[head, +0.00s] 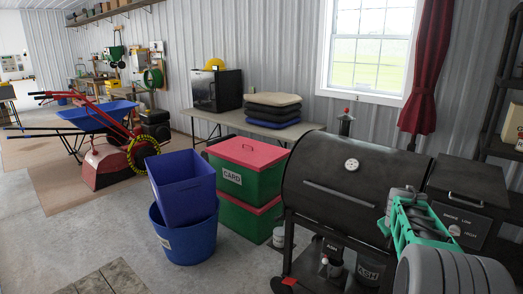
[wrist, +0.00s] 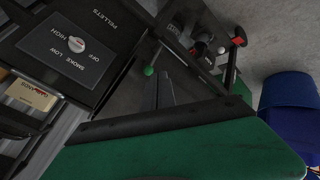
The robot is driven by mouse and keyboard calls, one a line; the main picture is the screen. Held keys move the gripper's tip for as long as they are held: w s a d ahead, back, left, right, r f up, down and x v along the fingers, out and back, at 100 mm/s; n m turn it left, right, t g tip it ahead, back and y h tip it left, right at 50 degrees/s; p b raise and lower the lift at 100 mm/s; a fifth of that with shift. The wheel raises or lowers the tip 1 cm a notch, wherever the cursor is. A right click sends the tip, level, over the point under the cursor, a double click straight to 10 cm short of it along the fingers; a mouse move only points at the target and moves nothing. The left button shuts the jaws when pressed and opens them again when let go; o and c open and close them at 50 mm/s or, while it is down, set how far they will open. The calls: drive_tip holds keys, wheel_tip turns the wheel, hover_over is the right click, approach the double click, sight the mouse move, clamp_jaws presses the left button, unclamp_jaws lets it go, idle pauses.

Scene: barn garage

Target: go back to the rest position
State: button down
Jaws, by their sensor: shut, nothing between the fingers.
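My gripper (wrist: 164,80) shows in the wrist view as dark fingers held together beyond a black bar and a green body. Nothing is between them. In the head view my green and grey gripper (head: 408,226) is at the lower right, in front of the black pellet grill (head: 335,180). The fingertips are hard to make out there. The grill's control panel (wrist: 75,45), with a knob and the words SMOKE, LOW, HIGH and OFF, is at the upper left of the wrist view. I cannot tell the exact gap between gripper and grill.
Green crates with red lids (head: 248,151), one stacked on another, stand left of the grill. A blue square bin (head: 180,185) sits in a blue round tub (head: 190,240). A table (head: 262,130) is behind, a dark shelf (head: 500,90) at right. Floor at front left is mostly clear.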

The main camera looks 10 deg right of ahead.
drive_tip(key=s+a+f+m+g+y, duration=0.35)
drive_tip(key=s+a+f, duration=0.35)
drive_tip(key=s+f, duration=0.35)
drive_tip(key=s+a+f+m+g+y, duration=0.1)
drive_tip(key=s+a+m+g, duration=0.2)
drive_tip(key=s+a, duration=0.75)
drive_tip(key=s+a+r+n+p, duration=0.1)
drive_tip(key=s+a+r+p, duration=0.15)
drive_tip(key=s+a, duration=0.5)
drive_tip(key=w+a+r+n+t+p, duration=0.1)
drive_tip(key=a+r+n+t+p, duration=0.1)
drive_tip(key=a+r, duration=0.6)
drive_tip(key=shift+w+a+r+n+t, duration=0.15)
drive_tip(key=shift+a+r+n+t, duration=0.35)
drive_tip(key=shift+r+n, duration=0.35)
drive_tip(key=shift+y, duration=0.25)
